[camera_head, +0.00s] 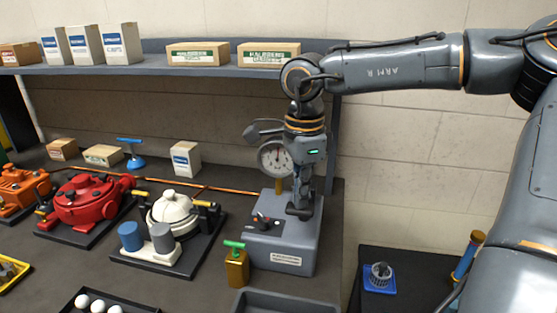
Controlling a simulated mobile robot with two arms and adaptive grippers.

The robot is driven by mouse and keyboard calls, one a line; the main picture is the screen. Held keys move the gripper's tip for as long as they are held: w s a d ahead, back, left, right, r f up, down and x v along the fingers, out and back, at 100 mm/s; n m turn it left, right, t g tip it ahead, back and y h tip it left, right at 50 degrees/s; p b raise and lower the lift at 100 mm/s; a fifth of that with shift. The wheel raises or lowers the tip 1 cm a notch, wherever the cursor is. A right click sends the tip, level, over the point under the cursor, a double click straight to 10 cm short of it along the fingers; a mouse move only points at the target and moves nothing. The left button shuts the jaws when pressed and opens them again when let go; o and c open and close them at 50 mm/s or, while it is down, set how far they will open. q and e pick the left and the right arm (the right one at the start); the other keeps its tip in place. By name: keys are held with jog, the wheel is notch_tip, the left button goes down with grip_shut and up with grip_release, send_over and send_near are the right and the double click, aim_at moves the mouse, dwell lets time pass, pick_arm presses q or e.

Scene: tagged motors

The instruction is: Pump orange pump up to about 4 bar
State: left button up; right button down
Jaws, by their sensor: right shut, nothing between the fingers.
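An orange pump (18,188) sits at the far left of the bench, cut off by the picture's left edge. A round white dial gauge (274,158) stands above a grey box (285,255) with small controls on its top. The needle's reading is too small to tell. My right gripper (299,210) is shut and empty, pointing down at the right part of the box's top. I cannot tell whether it touches the box. My arm partly covers the gauge's right side. My left gripper is not in view.
A red pump-like unit (88,203) and a white one (172,213) stand on dark bases left of the box. A green-topped brass-coloured block (236,266) stands before the box. A thin orange rod or hose (205,187) runs behind. A shelf (150,66) holds cartons above.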

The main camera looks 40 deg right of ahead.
aim_at(300, 214)
jog(key=shift+f+b, duration=1.9)
jog(key=shift+f, duration=0.55)
jog(key=shift+r+p, duration=1.4)
jog(key=shift+r, duration=0.4)
jog(key=shift+r+p, duration=0.6)
jog(key=shift+r, duration=0.25)
jog(key=shift+f, duration=0.15)
jog(key=shift+f+b, duration=1.2)
jog(key=shift+f, duration=0.1)
jog(key=shift+r+p, duration=1.05)
jog(key=shift+r, duration=0.4)
